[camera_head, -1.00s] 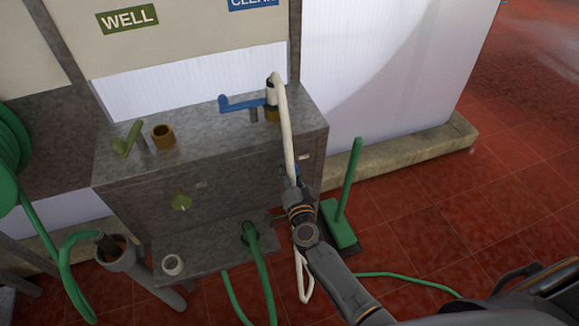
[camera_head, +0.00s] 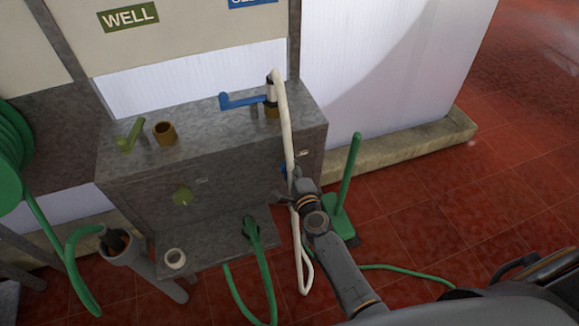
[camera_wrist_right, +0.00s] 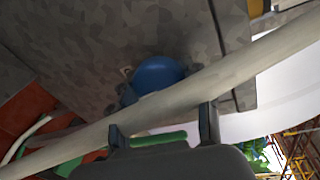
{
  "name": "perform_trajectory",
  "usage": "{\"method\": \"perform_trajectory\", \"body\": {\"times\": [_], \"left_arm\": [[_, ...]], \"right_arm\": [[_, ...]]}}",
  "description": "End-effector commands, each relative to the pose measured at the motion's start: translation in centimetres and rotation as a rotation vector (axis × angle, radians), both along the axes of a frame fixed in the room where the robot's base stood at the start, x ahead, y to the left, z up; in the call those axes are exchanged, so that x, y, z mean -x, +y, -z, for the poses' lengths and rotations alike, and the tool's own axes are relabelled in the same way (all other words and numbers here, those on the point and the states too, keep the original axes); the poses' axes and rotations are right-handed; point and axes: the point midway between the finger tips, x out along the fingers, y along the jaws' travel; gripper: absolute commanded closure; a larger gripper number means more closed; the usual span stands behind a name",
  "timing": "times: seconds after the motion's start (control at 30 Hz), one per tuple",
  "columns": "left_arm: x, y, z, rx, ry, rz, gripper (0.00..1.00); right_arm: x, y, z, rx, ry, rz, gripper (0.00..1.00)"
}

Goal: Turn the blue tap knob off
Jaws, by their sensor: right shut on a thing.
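The blue tap knob (camera_wrist_right: 157,74) is round and sits on the front of the grey metal cabinet (camera_wrist_right: 95,50). In the head view only a small blue part of it (camera_head: 284,171) shows beside my right gripper (camera_head: 292,180). In the right wrist view my right gripper (camera_wrist_right: 161,122) reaches up to the knob and is shut on it, though the white hose (camera_wrist_right: 240,68) crosses in front and hides much of the contact. The knob's turn position cannot be read. My left gripper is out of view.
A blue lever (camera_head: 240,101) and the white hose's top end are on the cabinet top. A green lever (camera_head: 130,136) and a green knob (camera_head: 182,196) are farther left. A green broom (camera_head: 345,185) stands just right of my gripper.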

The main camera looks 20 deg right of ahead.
Motion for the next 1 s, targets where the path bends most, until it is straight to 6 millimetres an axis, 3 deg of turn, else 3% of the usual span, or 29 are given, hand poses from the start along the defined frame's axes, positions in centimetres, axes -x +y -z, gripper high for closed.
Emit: {"method": "perform_trajectory", "body": {"times": [0.3,0.83,0.87,0.93,1.0], "left_arm": [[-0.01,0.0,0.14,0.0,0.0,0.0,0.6],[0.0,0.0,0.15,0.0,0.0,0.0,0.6],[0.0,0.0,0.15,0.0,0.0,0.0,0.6],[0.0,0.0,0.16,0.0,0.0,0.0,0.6],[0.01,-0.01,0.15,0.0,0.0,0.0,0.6]], "right_arm": [[0.06,-0.03,0.13,-0.113,0.006,0.001,0.84],[0.07,-0.02,0.16,-0.135,0.008,0.0,0.84],[0.07,-0.02,0.17,-0.135,0.008,0.0,0.46],[0.06,-0.02,0.15,-0.134,0.007,0.0,0.32],[0.05,-0.02,0.13,-0.134,0.007,0.0,0.29]]}}
